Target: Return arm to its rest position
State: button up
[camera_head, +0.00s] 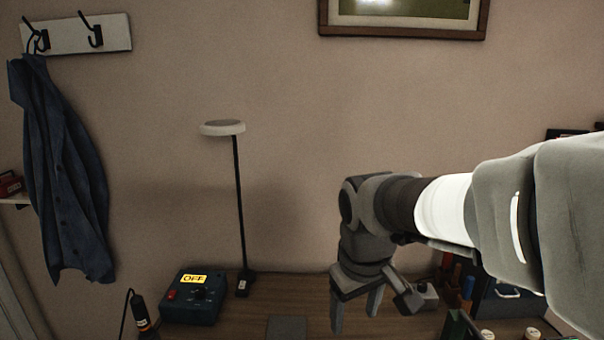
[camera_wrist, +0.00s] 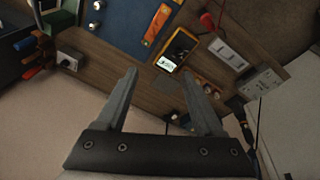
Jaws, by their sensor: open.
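My gripper (camera_head: 357,308) hangs from my arm over the wooden desk (camera_head: 285,292), right of the picture's middle, with its fingers pointing down. Its two fingers stand apart with nothing between them. In the wrist view the gripper (camera_wrist: 159,76) also shows open and empty, above the desk. My arm reaches in from the right edge of the head view and hides part of the desk's right side. A dark blue box (camera_head: 190,312) with a red button, a dark knob and a yellow "OFF" label sits on the desk, left of my gripper and apart from it.
A desk lamp (camera_head: 238,200) stands left of my gripper. A soldering iron-like tool (camera_head: 141,312) stands at the lower left. A blue case (camera_head: 510,305) and small items crowd the right. The wrist view shows a yellow meter (camera_wrist: 177,50) and a power strip (camera_wrist: 229,54).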

jog(key=s+d+r+m+t, duration=0.3)
jog(key=s+d+m, duration=0.2)
jog(key=s, duration=0.6)
jog(key=shift+s+d, duration=0.3)
